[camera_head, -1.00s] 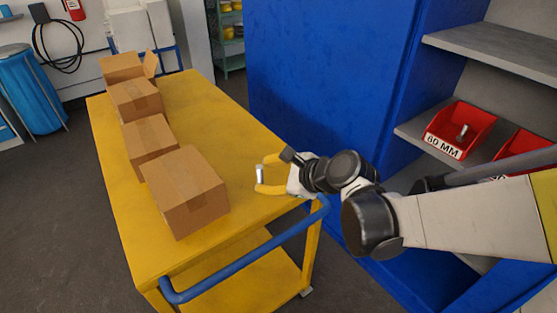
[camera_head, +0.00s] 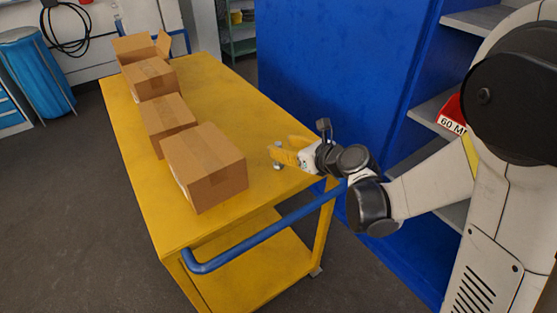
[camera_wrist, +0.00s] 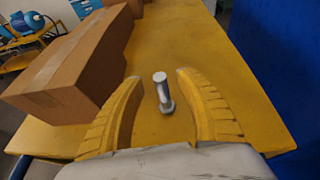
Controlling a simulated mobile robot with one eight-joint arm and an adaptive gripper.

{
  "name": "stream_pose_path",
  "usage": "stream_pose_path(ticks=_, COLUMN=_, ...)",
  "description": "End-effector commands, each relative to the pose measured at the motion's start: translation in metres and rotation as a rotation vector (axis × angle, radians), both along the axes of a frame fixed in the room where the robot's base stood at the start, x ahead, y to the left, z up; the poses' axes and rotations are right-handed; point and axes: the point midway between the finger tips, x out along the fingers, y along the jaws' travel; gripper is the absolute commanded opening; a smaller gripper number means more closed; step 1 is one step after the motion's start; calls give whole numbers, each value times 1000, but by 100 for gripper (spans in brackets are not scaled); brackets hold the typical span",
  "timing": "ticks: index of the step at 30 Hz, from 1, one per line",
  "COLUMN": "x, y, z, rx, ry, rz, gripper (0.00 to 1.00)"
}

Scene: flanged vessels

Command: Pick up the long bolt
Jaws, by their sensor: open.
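The long bolt (camera_wrist: 163,92) is a grey metal bolt standing upright on the yellow cart top, its wider head end down. In the wrist view it stands between my two yellow fingers, with a gap on each side. In the head view the bolt (camera_head: 278,161) shows only as a small grey piece, partly hidden by the fingers. My gripper (camera_head: 280,152) is open and low over the cart near its right edge. In the wrist view my gripper (camera_wrist: 159,79) has its fingers spread around the bolt, apart from it.
Several cardboard boxes line the left of the yellow cart (camera_head: 225,100); the closest box (camera_head: 205,168) is left of my gripper. A blue handle (camera_head: 265,232) runs along the cart's near end. A blue cabinet (camera_head: 340,75) with a red bin (camera_head: 451,114) stands at right.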

Motion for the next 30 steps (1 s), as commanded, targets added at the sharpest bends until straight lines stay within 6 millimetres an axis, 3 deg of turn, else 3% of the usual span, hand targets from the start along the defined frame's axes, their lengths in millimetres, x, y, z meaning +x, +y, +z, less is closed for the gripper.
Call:
stream_pose_path(ticks=4, x=16, y=14, z=-12, rx=-2, ry=0, rz=2, gripper=43)
stream_pose_path(ticks=11, x=19, y=16, z=-11, rx=-1, ry=-1, rz=-1, gripper=43)
stream_pose_path(ticks=12, x=19, y=16, z=-11, rx=-1, ry=-1, rz=-1, gripper=39)
stream_pose_path(ticks=16, x=19, y=16, z=-11, rx=-1, ry=-1, rz=-1, gripper=0)
stream_pose_path(ticks=30, x=19, y=16, z=-11, rx=-1, ry=-1, rz=-1, gripper=0)
